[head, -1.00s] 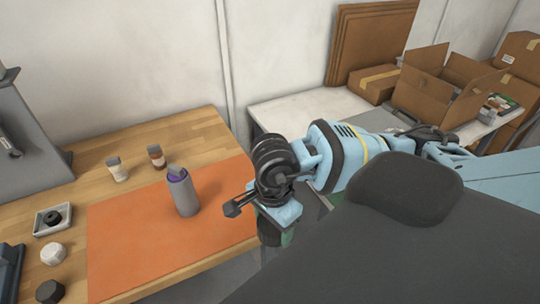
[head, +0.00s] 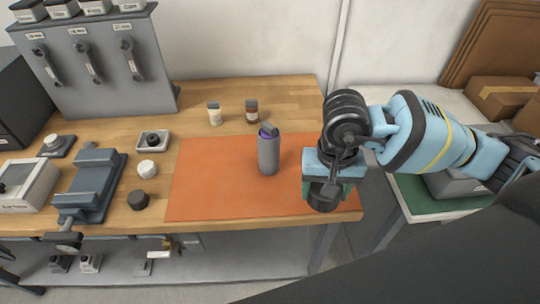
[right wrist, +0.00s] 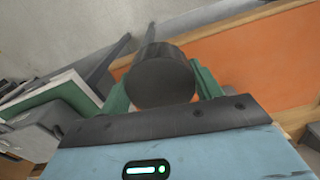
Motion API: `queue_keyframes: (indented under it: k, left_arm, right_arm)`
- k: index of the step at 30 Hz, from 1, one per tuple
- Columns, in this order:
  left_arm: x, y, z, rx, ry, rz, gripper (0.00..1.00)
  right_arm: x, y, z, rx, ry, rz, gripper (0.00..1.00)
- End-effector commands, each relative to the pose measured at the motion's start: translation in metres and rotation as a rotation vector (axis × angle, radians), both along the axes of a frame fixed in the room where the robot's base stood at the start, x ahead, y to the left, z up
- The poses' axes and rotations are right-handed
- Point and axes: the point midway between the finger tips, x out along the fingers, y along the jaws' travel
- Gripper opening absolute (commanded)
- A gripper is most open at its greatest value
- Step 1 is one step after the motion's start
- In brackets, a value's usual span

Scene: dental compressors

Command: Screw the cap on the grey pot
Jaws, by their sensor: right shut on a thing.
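A grey cylindrical container (head: 268,156) with a purple ring at its neck and a slanted grey top stands upright on the orange mat (head: 210,190). It is the likely grey pot. My right gripper (head: 327,188) is to the right of it, over the mat's right edge, apart from it. Its green fingers are shut on a dark round piece (head: 321,196), which also shows between the fingers in the right wrist view (right wrist: 162,82). I cannot tell for sure whether this piece is the cap. My left gripper is not in view.
On the wooden table are a black knob-like piece (head: 138,199), a white one (head: 147,168), a small tray (head: 153,147), two small bottles (head: 215,115) (head: 252,112) and a grey vise-like fixture (head: 92,180). A grey tool panel (head: 95,75) stands behind. The mat's left part is clear.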

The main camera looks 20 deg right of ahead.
Motion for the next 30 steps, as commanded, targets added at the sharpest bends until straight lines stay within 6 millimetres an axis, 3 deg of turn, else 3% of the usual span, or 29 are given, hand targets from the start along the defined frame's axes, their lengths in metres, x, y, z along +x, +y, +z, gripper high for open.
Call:
queue_keyframes:
  k: [3, 9, 30]
  left_arm:
    - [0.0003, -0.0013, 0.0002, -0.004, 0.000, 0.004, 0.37]
    - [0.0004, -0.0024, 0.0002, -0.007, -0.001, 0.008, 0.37]
    - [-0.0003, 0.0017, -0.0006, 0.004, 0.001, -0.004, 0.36]
  right_arm:
    - [0.0059, 0.0058, 0.0063, -0.002, -0.002, 0.177, 0.42]
    - [0.0102, 0.0101, 0.0109, -0.005, -0.003, 0.343, 0.42]
    - [0.0106, 0.0105, 0.0115, -0.005, -0.002, 0.367, 0.42]
